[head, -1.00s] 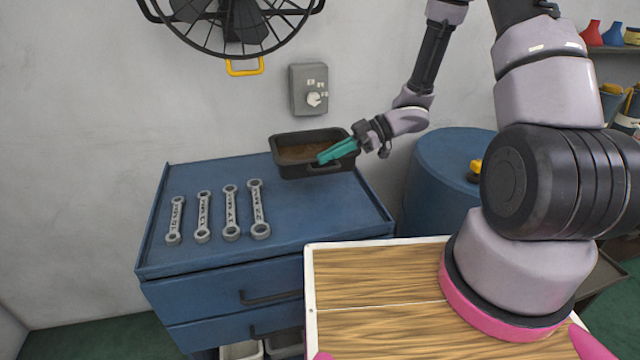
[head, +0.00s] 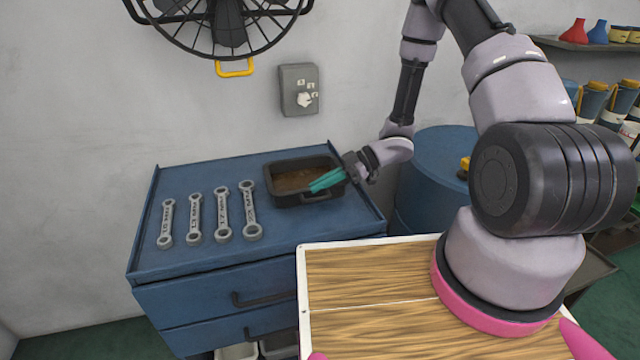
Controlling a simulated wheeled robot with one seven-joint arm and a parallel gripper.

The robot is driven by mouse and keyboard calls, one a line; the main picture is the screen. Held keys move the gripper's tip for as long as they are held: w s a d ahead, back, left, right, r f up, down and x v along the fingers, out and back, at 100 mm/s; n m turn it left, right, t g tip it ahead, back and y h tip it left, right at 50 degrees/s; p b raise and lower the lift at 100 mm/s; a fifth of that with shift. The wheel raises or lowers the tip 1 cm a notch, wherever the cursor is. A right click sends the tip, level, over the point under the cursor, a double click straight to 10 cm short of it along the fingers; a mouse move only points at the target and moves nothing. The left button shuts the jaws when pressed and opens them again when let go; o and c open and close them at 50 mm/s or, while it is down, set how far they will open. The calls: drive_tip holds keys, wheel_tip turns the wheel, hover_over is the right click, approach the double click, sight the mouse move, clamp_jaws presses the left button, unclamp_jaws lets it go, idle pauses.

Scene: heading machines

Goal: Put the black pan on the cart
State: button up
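The black pan (head: 283,198), rectangular with a brown inside, is over the right part of the blue cart's top (head: 200,258). It looks level and resting on the top or very close to it; I cannot tell whether it touches. My gripper (head: 322,182), with teal fingers, reaches in from the right and is shut on the pan's front right rim, near its front handle. The fingers hide part of that rim.
Several wrenches (head: 221,215) lie in a row on the cart's left half. A blue drum (head: 437,150) stands right of the cart. A grey switch box (head: 299,90) and a caged fan (head: 228,25) are on the wall behind.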

drive_tip(key=o, duration=0.4)
drive_tip(key=shift+r, duration=0.1)
